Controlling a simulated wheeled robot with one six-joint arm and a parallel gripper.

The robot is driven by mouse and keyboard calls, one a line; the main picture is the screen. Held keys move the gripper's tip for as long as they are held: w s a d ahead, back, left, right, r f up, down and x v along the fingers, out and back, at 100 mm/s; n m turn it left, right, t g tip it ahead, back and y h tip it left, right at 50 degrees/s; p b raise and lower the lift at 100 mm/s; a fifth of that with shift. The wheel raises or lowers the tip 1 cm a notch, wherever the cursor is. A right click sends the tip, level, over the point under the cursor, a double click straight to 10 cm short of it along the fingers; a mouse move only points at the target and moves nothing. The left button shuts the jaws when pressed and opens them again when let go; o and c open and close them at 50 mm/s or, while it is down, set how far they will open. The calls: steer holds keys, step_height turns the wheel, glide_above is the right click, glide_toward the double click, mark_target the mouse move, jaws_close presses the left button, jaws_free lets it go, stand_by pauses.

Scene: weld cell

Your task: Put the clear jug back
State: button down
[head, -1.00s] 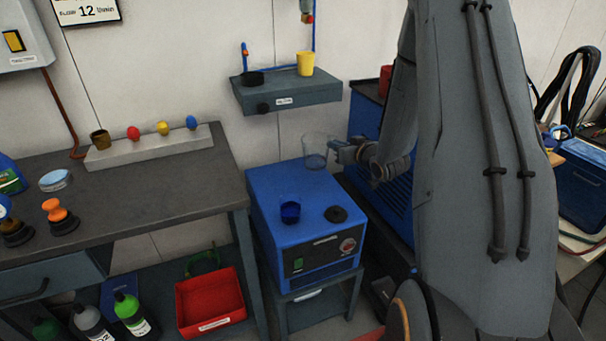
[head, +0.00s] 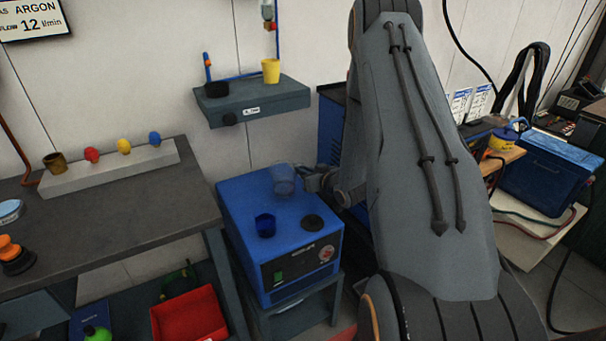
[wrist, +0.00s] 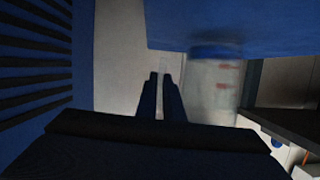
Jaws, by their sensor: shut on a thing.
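The clear jug (head: 283,180) is see-through, with a faint bluish lower part. It appears at the back edge of the blue box unit (head: 240,245); I cannot tell whether it touches the top. My gripper (head: 312,179) comes from the right and is shut on the jug at its side. In the wrist view, the jug (wrist: 213,92) with its red marks stands just right of my gripper's fingers (wrist: 164,95), which close around a thin pale strip, apparently its handle. A blue surface fills the top of that view.
A dark blue cup (head: 265,225) and a black round cap (head: 312,222) are on the unit's top. A wall shelf (head: 262,105) holds a yellow cup (head: 271,71) and a black dish (head: 216,89). A grey workbench (head: 110,225) is at left, with a red bin (head: 190,318) below.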

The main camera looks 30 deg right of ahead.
steer(key=shift+f, duration=0.55)
steer(key=shift+f, duration=0.1)
steer(key=c, duration=1.9)
jaws_free()
